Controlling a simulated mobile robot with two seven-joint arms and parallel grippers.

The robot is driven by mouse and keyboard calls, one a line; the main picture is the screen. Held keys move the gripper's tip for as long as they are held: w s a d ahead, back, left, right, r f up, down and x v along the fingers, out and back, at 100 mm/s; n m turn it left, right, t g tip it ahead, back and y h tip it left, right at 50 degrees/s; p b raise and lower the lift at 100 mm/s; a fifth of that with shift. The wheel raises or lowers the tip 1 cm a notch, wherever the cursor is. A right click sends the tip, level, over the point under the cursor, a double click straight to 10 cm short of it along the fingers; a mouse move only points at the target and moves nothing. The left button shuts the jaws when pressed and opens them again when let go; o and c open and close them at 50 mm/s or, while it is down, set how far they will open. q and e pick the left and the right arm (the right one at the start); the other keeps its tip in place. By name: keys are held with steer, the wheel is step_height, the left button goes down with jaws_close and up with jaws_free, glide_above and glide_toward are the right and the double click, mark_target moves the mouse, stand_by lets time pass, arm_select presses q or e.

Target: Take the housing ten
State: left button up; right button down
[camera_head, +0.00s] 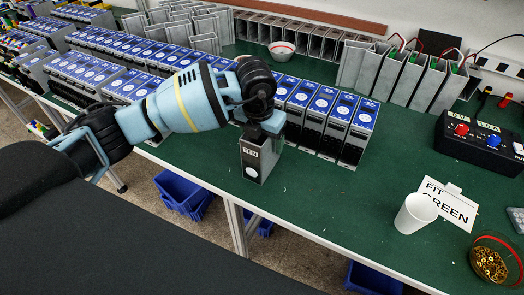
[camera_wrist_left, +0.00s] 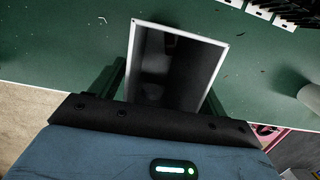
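The housing labelled TEN (camera_head: 252,166) is a tall grey metal box near the bench's front edge, below my left gripper (camera_head: 262,135). In the left wrist view, the housing's rectangular open top (camera_wrist_left: 178,65) lies between the two fingers of my left gripper (camera_wrist_left: 165,90), dark inside. One finger shows close along each side of the housing. The fingertips are hidden, so I cannot tell whether they press on its walls. I cannot tell whether the housing's base touches the bench. My right gripper is not in view.
A row of blue-topped units (camera_head: 328,105) stands just behind and right of the housing. A white cup (camera_head: 416,213), a FIT GREEN card (camera_head: 452,204) and a bowl of brass parts (camera_head: 489,262) are at right. The green bench (camera_head: 330,200) is clear between housing and cup.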

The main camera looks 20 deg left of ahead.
arm_select(q)
steer(key=c, duration=1.4)
steer(key=shift+r, duration=0.15)
steer(key=s+d+r, duration=0.2)
steer(key=s+d, duration=0.1)
steer(key=s, duration=0.4)
steer(key=s+d+r, duration=0.3)
steer(key=s, duration=0.5)
